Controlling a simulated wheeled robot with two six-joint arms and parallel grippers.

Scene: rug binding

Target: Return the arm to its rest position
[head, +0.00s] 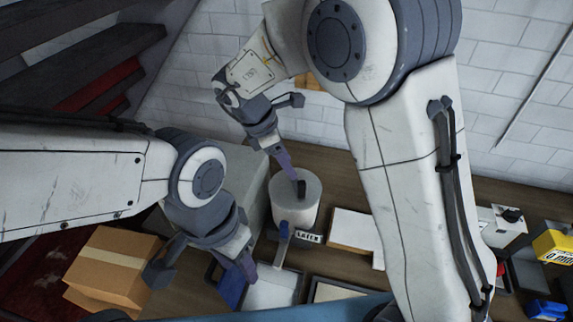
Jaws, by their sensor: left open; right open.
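My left arm comes in from the left edge in the head view. Its gripper (205,272) is open and empty, pointing down between a cardboard box and a blue item. My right arm comes down from the top and fills much of the middle right. Its gripper (292,145) is open, with one finger reaching down toward the top of a white cylindrical container (295,212). I cannot tell whether that finger touches the container or only overlaps it in the picture. A small dark piece shows at the container's top.
A cardboard box (118,250) stands at the lower left, and a blue item (233,287) lies near a pale tray (272,292). A white sheet or block (353,228) lies right of the container. A yellow box (553,243) is at the right. A brick wall (505,85) stands behind.

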